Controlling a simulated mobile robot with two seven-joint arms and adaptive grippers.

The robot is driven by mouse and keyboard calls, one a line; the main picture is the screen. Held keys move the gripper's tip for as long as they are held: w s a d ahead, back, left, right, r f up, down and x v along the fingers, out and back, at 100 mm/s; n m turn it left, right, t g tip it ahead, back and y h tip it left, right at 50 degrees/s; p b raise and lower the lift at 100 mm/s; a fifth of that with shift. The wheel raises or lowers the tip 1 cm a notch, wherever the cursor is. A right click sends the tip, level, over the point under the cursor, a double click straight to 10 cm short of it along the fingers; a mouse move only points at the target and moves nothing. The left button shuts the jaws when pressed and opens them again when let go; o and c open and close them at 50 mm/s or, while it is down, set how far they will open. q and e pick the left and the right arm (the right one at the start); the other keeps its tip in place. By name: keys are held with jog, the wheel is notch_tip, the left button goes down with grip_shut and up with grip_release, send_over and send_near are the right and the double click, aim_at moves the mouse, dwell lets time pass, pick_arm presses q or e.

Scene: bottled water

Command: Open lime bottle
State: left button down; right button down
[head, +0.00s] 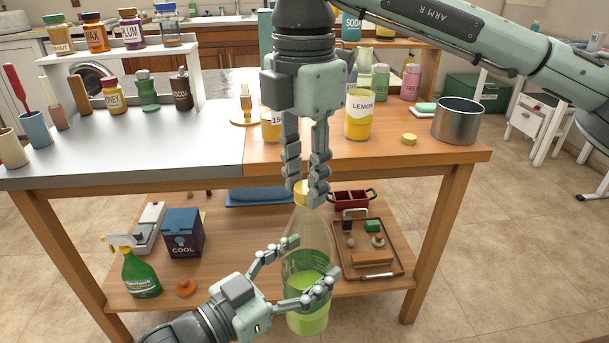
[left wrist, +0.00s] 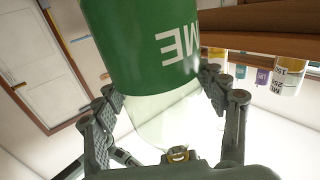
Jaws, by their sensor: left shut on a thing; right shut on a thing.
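The lime bottle (head: 311,240) is clear with pale green liquid and stands upright in front of the table in the head view. A yellow cap (head: 301,192) sits at its top. In the left wrist view its green label (left wrist: 140,45) shows upside-down letters ending in "ME". My left gripper (head: 297,268) is shut around the bottle's body from the lower left, a finger on each side. My right gripper (head: 306,192) points down from above, its fingers shut on the cap and partly hiding it.
A lemon bottle (head: 358,128), a small yellow lid (head: 409,139) and a metal pot (head: 458,121) stand on the table's wooden half. The table's front edge (head: 130,179) is close behind the lime bottle. The lower shelf holds a spray bottle (head: 140,275) and a tray (head: 368,266).

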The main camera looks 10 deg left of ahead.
jog(key=n, duration=0.7)
jog(key=shift+r+n, duration=0.1)
jog(key=shift+n, duration=0.3)
jog(key=n, duration=0.4)
jog(key=shift+n, duration=0.4)
jog(key=n, duration=0.5)
jog(key=shift+d, duration=0.15)
jog(key=n, duration=0.7)
jog(key=shift+w+n, duration=0.1)
jog(key=shift+n, duration=0.3)
jog(key=n, duration=0.7)
jog(key=shift+w, duration=0.1)
jog(key=n, duration=0.8)
jog(key=shift+w, duration=0.1)
jog(key=n, duration=0.5)
jog(key=shift+r, duration=0.1)
jog(key=n, duration=0.6)
